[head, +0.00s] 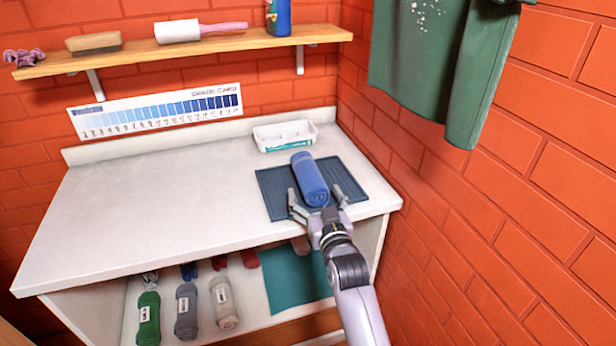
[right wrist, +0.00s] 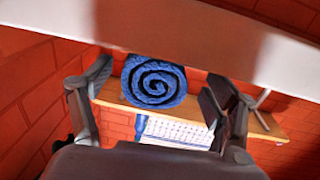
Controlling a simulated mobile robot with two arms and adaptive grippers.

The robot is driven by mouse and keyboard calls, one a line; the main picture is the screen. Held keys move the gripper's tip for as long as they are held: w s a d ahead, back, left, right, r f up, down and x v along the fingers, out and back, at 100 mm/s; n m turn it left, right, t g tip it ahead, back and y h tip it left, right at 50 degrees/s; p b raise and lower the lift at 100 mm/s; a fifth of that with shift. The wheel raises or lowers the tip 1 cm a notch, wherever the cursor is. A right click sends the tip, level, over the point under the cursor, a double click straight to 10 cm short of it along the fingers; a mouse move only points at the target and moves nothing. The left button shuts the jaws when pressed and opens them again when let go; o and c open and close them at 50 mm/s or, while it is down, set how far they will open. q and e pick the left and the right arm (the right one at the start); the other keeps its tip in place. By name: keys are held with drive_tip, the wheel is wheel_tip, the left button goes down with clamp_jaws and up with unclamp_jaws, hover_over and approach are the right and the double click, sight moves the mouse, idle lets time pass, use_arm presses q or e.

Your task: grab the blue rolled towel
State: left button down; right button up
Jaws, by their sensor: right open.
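The blue rolled towel (head: 310,178) lies on a dark ribbed mat (head: 273,196) on the white counter. My right gripper (head: 318,194) is open at the counter's front edge, with one finger on each side of the towel's near end. In the right wrist view the towel's spiral end (right wrist: 154,82) sits between the two spread fingers of the gripper (right wrist: 155,88), with gaps visible on both sides. I cannot tell whether either finger touches it. My left gripper is not in view.
A white tray (head: 284,136) stands behind the mat. The brick wall is close on the right, with a green apron (head: 425,60) hanging there. Rolled green (head: 148,318), grey (head: 186,311) and cream (head: 223,302) towels lie on the lower shelf. The counter's left side is clear.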

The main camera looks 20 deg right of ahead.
sight(310, 180)
drive_tip(key=w, duration=0.5)
drive_tip(key=shift+w+d+r+p, duration=0.2)
drive_tip(key=shift+w+d+p, duration=0.05)
drive_tip(key=shift+w+p, duration=0.05)
drive_tip(key=c, duration=1.1)
drive_tip(key=shift+c, duration=0.2)
drive_tip(key=shift+r, duration=0.2)
